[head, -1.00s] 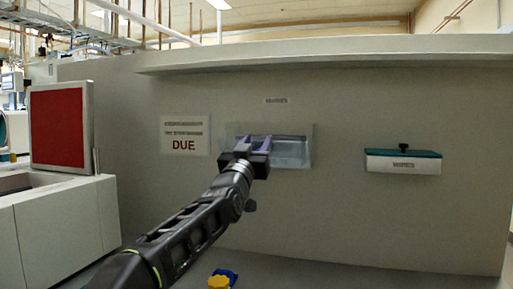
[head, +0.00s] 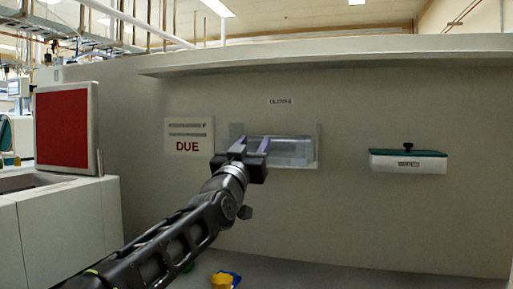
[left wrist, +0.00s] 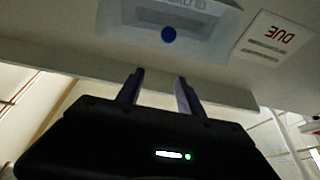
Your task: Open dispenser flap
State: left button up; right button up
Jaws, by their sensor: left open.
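A clear, glassy dispenser (head: 292,152) is set on the grey wall, under a small label. Its see-through front looks closed, but I cannot make out the flap's edges. My left gripper (head: 252,147) is open and empty in front of its left part and hides that corner. My right gripper is out of view.
A "DUE" notice (head: 188,137) is on the wall left of the dispenser. A white box with a teal lid and black knob (head: 408,160) is mounted at right. A red panel (head: 66,130) stands at left. A yellow and blue object (head: 224,280) lies low in front.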

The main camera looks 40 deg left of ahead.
pick_arm(q)
jog(key=shift+s+d+f+b, duration=0.1)
jog(key=shift+s+d+b, duration=0.15)
jog(key=shift+s, duration=0.55)
jog(key=shift+s+d+b, duration=0.1)
jog(key=shift+s+d, duration=0.2)
jog(key=shift+s, duration=0.5)
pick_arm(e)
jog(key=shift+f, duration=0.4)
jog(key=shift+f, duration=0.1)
